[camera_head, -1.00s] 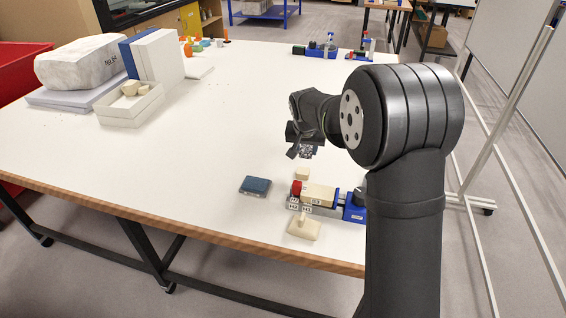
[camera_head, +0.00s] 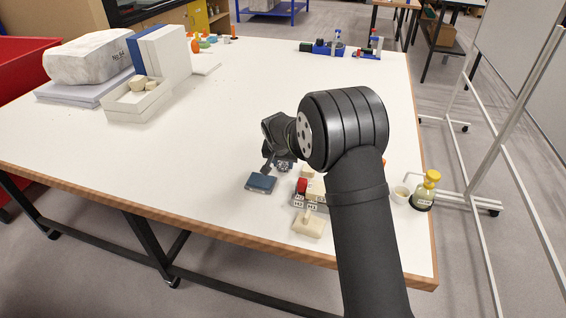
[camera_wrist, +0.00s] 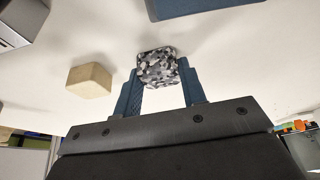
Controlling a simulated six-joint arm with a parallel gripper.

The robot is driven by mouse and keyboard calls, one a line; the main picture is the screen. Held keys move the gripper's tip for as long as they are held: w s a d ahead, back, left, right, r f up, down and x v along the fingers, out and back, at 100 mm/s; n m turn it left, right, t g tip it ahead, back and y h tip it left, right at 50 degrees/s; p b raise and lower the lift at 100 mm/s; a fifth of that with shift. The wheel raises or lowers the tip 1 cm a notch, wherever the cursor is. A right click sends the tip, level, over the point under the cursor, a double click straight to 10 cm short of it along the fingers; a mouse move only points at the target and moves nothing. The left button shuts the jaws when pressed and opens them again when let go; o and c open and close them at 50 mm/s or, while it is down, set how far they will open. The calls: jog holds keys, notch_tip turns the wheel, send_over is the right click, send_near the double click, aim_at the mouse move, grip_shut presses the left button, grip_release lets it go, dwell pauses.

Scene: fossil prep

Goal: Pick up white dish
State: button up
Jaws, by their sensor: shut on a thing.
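A small white dish (camera_head: 400,194) stands near the table's right edge, partly behind my arm in the head view, left of a yellow-capped bottle (camera_head: 425,190). It does not show in the wrist view. My gripper (camera_head: 280,163) is well to the left of the dish, above the table near a dark blue box. In the wrist view, my gripper (camera_wrist: 160,80) is shut on a black, grey and white speckled lump (camera_wrist: 157,66), held between its blue fingers.
The dark blue box (camera_head: 261,184), a beige block (camera_head: 307,171) and a cream piece (camera_head: 309,224) lie near the front. A white tray (camera_head: 118,116) with beige pieces stands left. The middle of the table is clear.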

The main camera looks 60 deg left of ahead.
jog(key=shift+f, duration=0.2)
jog(key=o, duration=1)
jog(key=shift+r, duration=0.1)
jog(key=shift+r, duration=0.3)
jog(key=v, duration=1.1)
jog(key=shift+s+d+r, duration=0.15)
jog(key=shift+s+r, duration=0.05)
jog(key=shift+r, duration=0.05)
jog(key=shift+f, duration=0.1)
